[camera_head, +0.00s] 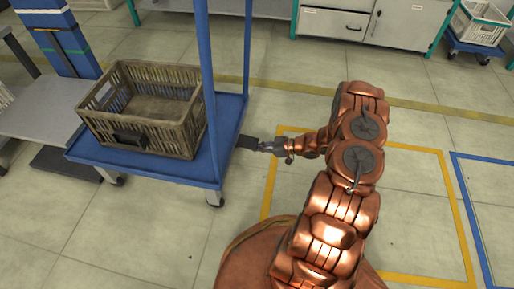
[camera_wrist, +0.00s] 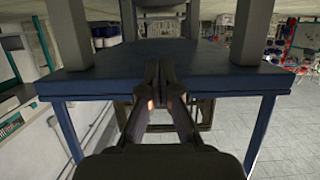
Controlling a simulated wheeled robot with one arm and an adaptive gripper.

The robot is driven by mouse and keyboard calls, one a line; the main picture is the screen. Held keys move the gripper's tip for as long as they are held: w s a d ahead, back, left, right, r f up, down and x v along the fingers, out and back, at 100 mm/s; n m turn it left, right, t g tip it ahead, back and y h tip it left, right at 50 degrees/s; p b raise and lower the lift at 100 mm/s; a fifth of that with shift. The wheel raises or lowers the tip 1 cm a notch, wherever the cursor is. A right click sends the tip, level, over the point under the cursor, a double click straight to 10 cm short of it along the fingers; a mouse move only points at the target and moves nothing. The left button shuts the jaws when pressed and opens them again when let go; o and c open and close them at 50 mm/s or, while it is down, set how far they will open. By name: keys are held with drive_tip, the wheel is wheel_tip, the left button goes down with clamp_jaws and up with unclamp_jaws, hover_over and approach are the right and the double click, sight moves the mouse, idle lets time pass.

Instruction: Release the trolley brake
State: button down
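The blue trolley (camera_head: 160,168) stands at left with a crate on its deck. Dark parts fill the upper middle of that view; I cannot tell which is the brake.
A slatted crate (camera_head: 185,130) sits on the trolley. A grey bench (camera_head: 40,105) stands left of it. Cabinets (camera_head: 335,22) line the back, and another crate on a small dolly (camera_head: 478,48) is at the back right. The yellow-marked floor (camera_head: 415,200) at right is clear.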

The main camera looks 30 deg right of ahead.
drive_tip(key=shift+r, duration=0.2)
drive_tip(key=shift+r+p, duration=0.35)
drive_tip(key=shift+r, duration=0.55)
drive_tip(key=s+d+f+b, duration=0.1)
drive_tip(key=s+d+b, duration=0.1)
drive_tip(key=s+d, duration=0.6)
drive_tip(key=shift+d+b, duration=0.3)
drive_tip(key=shift+d, duration=0.25)
drive_tip(key=shift+w, duration=0.1)
idle(0.4)
